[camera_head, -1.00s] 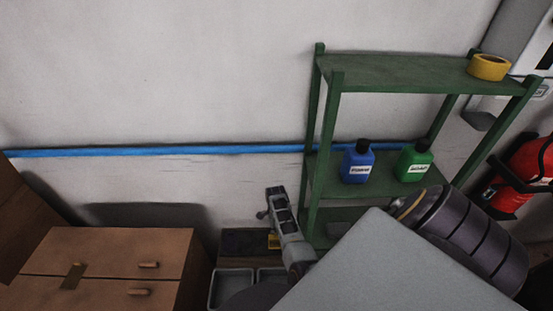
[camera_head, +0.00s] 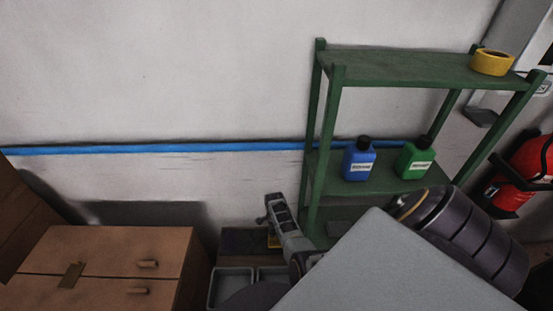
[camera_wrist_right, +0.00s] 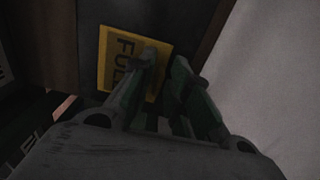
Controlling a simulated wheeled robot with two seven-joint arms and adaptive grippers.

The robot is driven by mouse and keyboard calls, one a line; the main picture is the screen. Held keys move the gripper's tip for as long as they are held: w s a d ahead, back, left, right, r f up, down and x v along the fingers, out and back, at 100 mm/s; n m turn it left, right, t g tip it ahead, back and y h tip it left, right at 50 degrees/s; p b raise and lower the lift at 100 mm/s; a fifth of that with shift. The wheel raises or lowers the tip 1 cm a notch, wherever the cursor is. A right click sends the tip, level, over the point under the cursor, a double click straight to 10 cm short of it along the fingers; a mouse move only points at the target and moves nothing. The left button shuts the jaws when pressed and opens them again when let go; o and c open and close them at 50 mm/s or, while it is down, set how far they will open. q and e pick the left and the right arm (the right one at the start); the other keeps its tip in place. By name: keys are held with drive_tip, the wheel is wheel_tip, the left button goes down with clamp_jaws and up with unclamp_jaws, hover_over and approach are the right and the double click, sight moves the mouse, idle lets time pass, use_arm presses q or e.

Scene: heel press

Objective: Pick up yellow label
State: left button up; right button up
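The yellow label (camera_wrist_right: 118,62) with dark letters reading about "FUL" lies flat against a dark surface in the right wrist view. Contact cannot be told. My left gripper is not in view.
A green shelf (camera_head: 400,68) holds a yellow tape roll (camera_head: 492,63), a blue bottle (camera_head: 358,161) and a green bottle (camera_head: 413,160). Grey bins (camera_head: 232,283) stand below the gripper. A cardboard box (camera_head: 105,262) is at left, a red extinguisher (camera_head: 535,160) at right.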

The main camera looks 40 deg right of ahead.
idle(0.3)
drive_tip(key=shift+c, duration=0.4)
clamp_jaws()
drive_tip(key=shift+r, duration=0.15)
drive_tip(key=shift+r, duration=0.15)
drive_tip(key=shift+r+p, duration=0.35)
drive_tip(key=shift+r, duration=0.5)
wheel_tip(320, 180, up, 6)
drive_tip(key=shift+f+p, duration=0.1)
drive_tip(key=shift+p, duration=0.45)
drive_tip(key=shift+r, duration=1)
